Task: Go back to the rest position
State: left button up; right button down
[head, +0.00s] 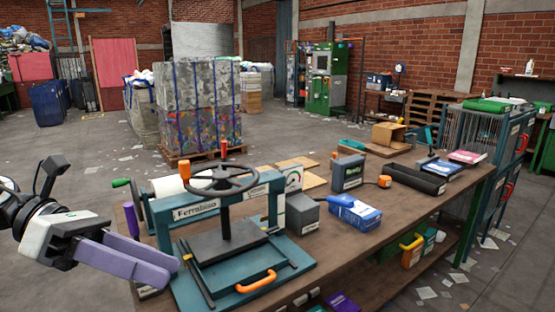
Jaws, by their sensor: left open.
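My left gripper (155,250) comes in from the left edge, with a white and black body and two purple fingers. The fingers are spread apart and nothing shows between them. It hangs in the air at the left end of the workbench, in front of and left of a teal press. My right gripper is not in the picture.
The teal press (270,275) with a black handwheel stands at the bench's near left. Strapped bales (200,108) stand behind; open floor lies left.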

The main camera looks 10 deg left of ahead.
pick_arm(q)
jog(key=w+a+f+n+t+y, duration=0.1)
jog(key=w+f+n+t+y, duration=0.2)
jog(key=f+n+t, duration=0.7)
jog(key=w+a+f+n+t+y, duration=0.2)
jog(key=w+f+n+t+y, duration=0.15)
jog(key=f+n, duration=1.15)
jog(key=s+d+f+n+g+y, duration=0.2)
jog(key=s+f+n, duration=0.2)
jog(key=f+n, duration=0.25)
jog(key=s+d+f+n+g+y, duration=0.2)
jog(key=s+f+n+y, duration=0.15)
jog(key=f+n, duration=0.3)
jog(key=s+d+f+n+g+h, duration=0.1)
jog(key=s+d+f+n+g, duration=0.3)
jog(key=s+d+f, duration=0.4)
jog(key=shift+s+f+n, duration=0.2)
jog(key=shift+s+n, duration=0.6)
jog(key=shift+n, duration=0.1)
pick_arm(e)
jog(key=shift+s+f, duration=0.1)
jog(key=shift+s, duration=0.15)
